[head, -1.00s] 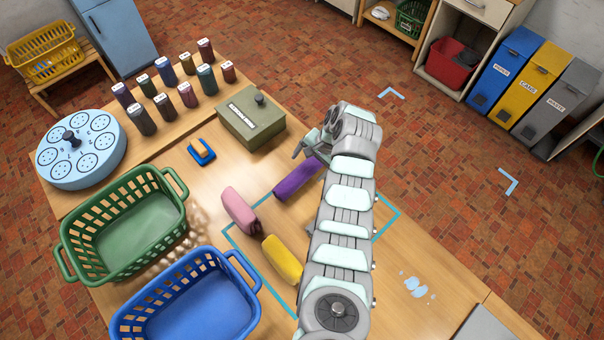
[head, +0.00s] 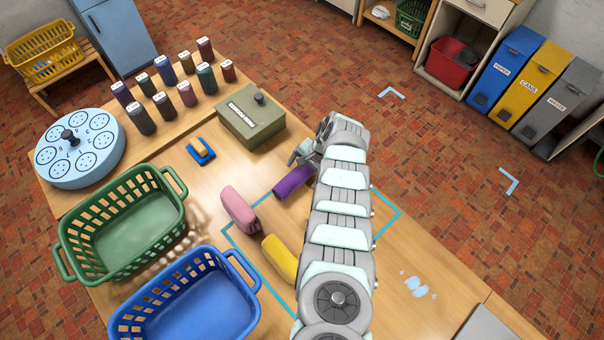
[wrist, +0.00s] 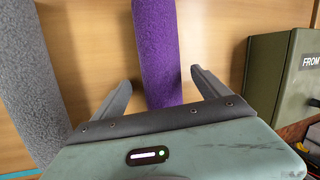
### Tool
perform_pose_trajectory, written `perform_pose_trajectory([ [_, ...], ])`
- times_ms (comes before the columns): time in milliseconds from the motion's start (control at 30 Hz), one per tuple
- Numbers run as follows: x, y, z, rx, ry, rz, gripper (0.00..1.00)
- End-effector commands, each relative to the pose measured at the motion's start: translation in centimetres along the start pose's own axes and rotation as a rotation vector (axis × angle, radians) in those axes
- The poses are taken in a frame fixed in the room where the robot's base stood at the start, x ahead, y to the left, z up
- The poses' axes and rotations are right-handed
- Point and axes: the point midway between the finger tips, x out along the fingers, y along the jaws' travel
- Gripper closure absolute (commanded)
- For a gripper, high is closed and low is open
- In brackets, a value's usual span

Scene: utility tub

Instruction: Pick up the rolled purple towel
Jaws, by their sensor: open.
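The rolled purple towel (head: 293,182) lies on the wooden table near the back edge of the blue outlined square, partly hidden by my arm in the head view. In the wrist view the purple towel (wrist: 158,50) runs up the picture between the two fingers of my gripper (wrist: 162,85). The fingers are apart, one on each side of the towel, with a gap on both sides. My gripper also shows in the head view (head: 304,157), over the towel's far end, its tips partly hidden.
A grey rolled towel (wrist: 35,80) lies left of the purple one in the wrist view. Pink (head: 239,209) and yellow (head: 281,258) rolls lie close by. A green box (head: 249,124) stands near my gripper. Green (head: 120,245) and blue (head: 190,300) baskets stand front left.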

Motion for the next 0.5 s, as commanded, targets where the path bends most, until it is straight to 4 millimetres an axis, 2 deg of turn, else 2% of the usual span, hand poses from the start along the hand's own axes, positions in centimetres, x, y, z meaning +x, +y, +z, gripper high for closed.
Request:
perform_pose_trajectory([
  [100, -0.04, -0.02, -0.01, 0.0, 0.0, 0.0, 0.15],
  [500, -0.08, -0.04, -0.05, 0.0, 0.001, -0.001, 0.48],
])
